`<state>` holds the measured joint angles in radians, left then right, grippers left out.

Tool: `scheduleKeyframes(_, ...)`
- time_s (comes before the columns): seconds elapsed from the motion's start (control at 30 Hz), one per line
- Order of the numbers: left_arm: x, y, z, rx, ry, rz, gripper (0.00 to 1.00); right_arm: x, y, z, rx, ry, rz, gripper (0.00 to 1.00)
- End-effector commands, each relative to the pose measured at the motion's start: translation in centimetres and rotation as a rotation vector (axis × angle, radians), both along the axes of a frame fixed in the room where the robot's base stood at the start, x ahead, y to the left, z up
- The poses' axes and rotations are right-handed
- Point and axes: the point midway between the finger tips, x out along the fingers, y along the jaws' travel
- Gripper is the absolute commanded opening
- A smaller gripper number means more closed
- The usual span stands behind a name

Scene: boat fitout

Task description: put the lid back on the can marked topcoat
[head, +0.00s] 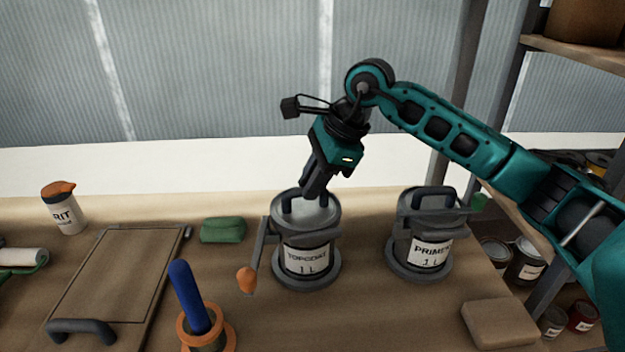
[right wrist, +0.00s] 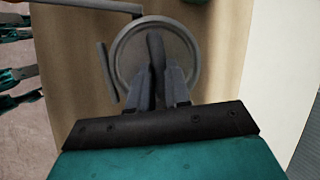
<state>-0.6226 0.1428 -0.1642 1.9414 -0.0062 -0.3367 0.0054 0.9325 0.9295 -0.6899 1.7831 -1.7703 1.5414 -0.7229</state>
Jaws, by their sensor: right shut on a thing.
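The can marked topcoat (head: 307,260) stands upright on the bench, in a grey holder with a side lever ending in an orange knob (head: 246,279). Its grey round lid (head: 322,211) with a dark arched handle is at the can's top and looks level. Whether it is fully seated I cannot tell. My right gripper (head: 313,191) reaches down from above and is shut on the lid's handle. In the right wrist view the fingers (right wrist: 158,88) close around the handle (right wrist: 155,46), over the round lid (right wrist: 182,50). My left gripper is not in view.
The can marked primer (head: 428,250) stands to the right, with its own handled lid and a green knob. A green block (head: 222,230), a blue-handled tool (head: 189,298), a board (head: 118,275) and a white bottle (head: 64,212) are to the left. A tan block (head: 499,322) lies front right.

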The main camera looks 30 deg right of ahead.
Motion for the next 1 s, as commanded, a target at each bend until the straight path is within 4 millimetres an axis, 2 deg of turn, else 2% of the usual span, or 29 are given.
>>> scheduleKeyframes(1.0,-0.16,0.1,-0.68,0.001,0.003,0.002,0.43,0.0,0.01,-0.47,0.0,-0.001,0.0,0.0)
